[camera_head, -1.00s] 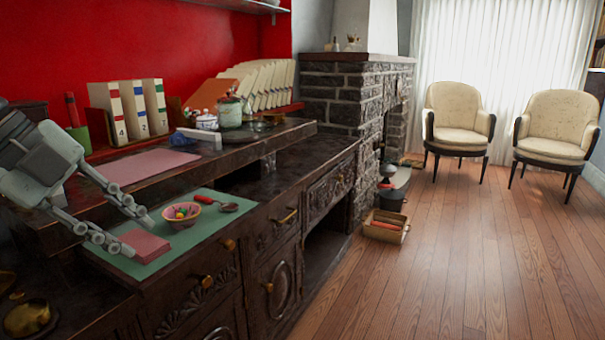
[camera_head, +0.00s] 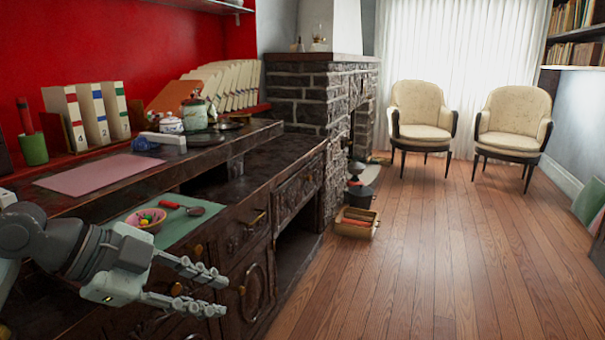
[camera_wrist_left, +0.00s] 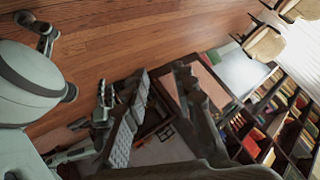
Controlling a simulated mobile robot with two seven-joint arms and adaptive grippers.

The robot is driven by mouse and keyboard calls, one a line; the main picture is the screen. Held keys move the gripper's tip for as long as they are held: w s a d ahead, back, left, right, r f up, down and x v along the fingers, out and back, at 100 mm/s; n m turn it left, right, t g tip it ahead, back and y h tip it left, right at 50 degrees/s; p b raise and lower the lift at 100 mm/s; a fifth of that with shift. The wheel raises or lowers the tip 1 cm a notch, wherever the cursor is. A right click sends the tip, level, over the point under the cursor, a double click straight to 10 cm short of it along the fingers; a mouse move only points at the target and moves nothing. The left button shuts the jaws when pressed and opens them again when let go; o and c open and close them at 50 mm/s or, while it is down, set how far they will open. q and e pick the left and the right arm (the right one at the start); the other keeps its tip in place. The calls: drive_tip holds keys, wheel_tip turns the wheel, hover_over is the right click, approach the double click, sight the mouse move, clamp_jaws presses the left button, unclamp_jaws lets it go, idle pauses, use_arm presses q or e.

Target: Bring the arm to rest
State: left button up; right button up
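My left gripper (camera_head: 223,293) is in front of the dark carved cabinet (camera_head: 255,262), at the lower left of the head view. Its two fingers point right and are apart, with nothing between them. In the left wrist view its fingers (camera_wrist_left: 162,72) also stand apart and empty, with the wooden floor and shelves beyond.
A green mat (camera_head: 186,226) with a pink bowl (camera_head: 148,224) and a spoon (camera_head: 196,211) lies on the cabinet behind my left gripper. A box (camera_head: 355,228) stands on the floor by the fireplace. The wooden floor (camera_head: 440,265) at right is clear.

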use_arm(q)
drive_tip(key=s+a+f+n+t+y, duration=0.1)
drive_tip(key=s+a+f+n+y, duration=0.25)
drive_tip(key=f, duration=0.55)
drive_tip(key=a+f+n+y, duration=0.3)
drive_tip(key=a+f+n, duration=0.2)
drive_tip(key=a+f, duration=0.3)
drive_tip(key=s+a+f+n+y, duration=0.6)
drive_tip(key=s+a+f, duration=0.15)
drive_tip(key=s, duration=0.25)
drive_tip(key=s+d+f+n+h, duration=0.2)
drive_tip(key=d+n+h, duration=0.1)
drive_tip(key=d, duration=0.5)
wheel_tip(320, 180, down, 9)
drive_tip(key=a+g+p, duration=0.2)
drive_tip(key=p, duration=0.3)
drive_tip(key=shift+r+g, duration=0.2)
drive_tip(key=shift+g, duration=0.2)
use_arm(e)
wheel_tip(320, 180, down, 9)
drive_tip(key=d+g, duration=0.1)
drive_tip(key=g, duration=0.1)
drive_tip(key=shift+s+d, duration=0.15)
drive_tip(key=shift+d, duration=0.05)
use_arm(q)
drive_tip(key=shift+w, duration=0.1)
